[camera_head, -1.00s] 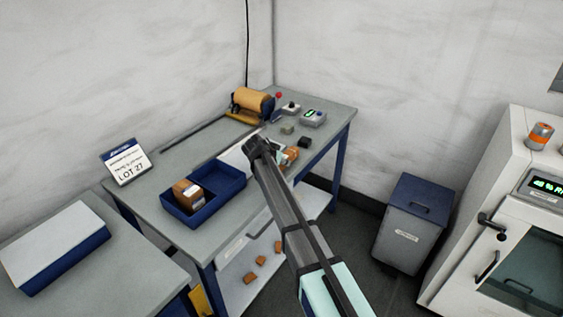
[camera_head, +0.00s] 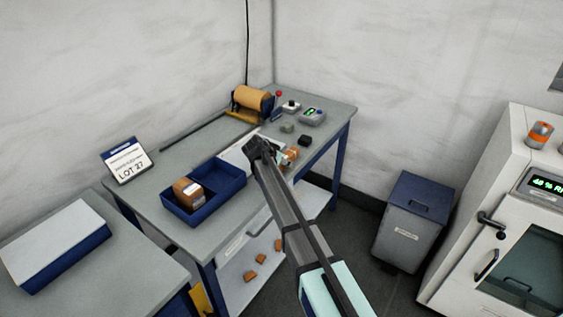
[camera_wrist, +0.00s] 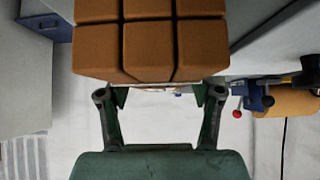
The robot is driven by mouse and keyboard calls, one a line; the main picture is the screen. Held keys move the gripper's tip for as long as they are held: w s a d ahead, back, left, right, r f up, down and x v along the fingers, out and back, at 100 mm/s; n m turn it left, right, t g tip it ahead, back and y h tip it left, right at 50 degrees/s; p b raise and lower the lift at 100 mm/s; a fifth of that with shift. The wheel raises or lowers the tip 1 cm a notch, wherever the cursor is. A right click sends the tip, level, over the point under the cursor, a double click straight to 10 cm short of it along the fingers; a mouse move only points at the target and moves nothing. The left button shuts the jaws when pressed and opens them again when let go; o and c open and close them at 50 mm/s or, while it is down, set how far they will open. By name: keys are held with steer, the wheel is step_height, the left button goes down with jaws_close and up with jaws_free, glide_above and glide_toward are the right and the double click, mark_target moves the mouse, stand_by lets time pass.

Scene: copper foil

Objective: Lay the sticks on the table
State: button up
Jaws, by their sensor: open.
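My gripper (camera_head: 262,146) is over the white sheet (camera_head: 236,154) on the grey table (camera_head: 185,150). In the wrist view its two fingers (camera_wrist: 160,95) stand apart. A brown segmented block (camera_wrist: 150,42), crossed by dark lines, fills the upper middle just beyond the fingertips; I cannot tell whether they touch it. A thin pale edge shows between the tips. In the head view small brown pieces (camera_head: 291,154) show just right of my gripper, partly hidden by it. I cannot tell for sure which pieces are the sticks.
A blue tray (camera_head: 233,179) holds a labelled brown box (camera_head: 188,193). A copper-coloured roll (camera_head: 253,98) stands at the back, with small devices (camera_head: 312,116) to its right. A LOT 27 sign (camera_head: 127,161) stands at the left. Several brown pieces (camera_head: 262,259) lie below the tabletop.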

steer(key=b+v, duration=0.3)
steer(key=v, duration=0.9)
